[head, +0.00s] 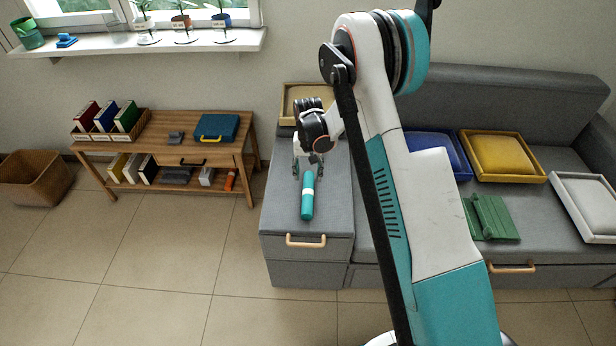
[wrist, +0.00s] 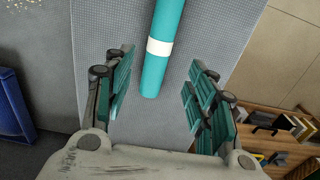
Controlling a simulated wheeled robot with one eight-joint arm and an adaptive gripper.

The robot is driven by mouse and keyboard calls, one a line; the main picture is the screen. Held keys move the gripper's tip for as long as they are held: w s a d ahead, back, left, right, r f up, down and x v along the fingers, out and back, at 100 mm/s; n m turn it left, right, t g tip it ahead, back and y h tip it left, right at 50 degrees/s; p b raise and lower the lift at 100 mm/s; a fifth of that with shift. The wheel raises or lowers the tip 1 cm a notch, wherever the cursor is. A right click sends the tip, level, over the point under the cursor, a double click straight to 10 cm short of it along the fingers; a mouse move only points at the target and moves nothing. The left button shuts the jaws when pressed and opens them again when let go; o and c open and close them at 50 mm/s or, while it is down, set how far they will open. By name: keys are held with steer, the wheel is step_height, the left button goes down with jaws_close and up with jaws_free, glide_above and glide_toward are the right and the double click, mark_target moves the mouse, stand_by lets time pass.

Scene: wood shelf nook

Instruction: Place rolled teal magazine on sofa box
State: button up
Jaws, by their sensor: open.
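The rolled teal magazine (head: 307,205) with a white band lies on the grey top of the sofa box (head: 280,212), pointing toward its front edge. In the wrist view the magazine (wrist: 165,18) runs down from the top edge, and its near end reaches between my fingers. My gripper (head: 308,168) is just behind the magazine's far end, over the box. In the wrist view my gripper (wrist: 158,92) is open, with a finger on each side and clear gaps to the magazine. No finger touches it there.
A beige tray (head: 290,108) stands at the back of the box. Blue, yellow (head: 503,156) and white trays and a green slatted piece (head: 490,218) lie on the sofa at right. A wooden bench (head: 165,150) stands left. The box top around the magazine is clear.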

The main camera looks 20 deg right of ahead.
steer(key=s+r+n+t, duration=0.1)
steer(key=s+r, duration=0.3)
steer(key=r, duration=0.5)
steer(key=s+r+t, duration=0.1)
steer(key=s+r, duration=0.3)
steer(key=r, duration=0.5)
steer(key=s+r+n+t, duration=0.1)
steer(key=s+r, duration=0.3)
steer(key=r, duration=0.6)
steer(key=s+r+t, duration=0.2)
steer(key=s, duration=0.8)
steer(key=s+r+n+t, duration=0.1)
steer(key=s+r+t, duration=0.1)
steer(key=s, duration=0.9)
steer(key=shift+s+r+n, duration=0.3)
steer(key=shift+r, duration=0.4)
steer(key=shift+d, duration=0.15)
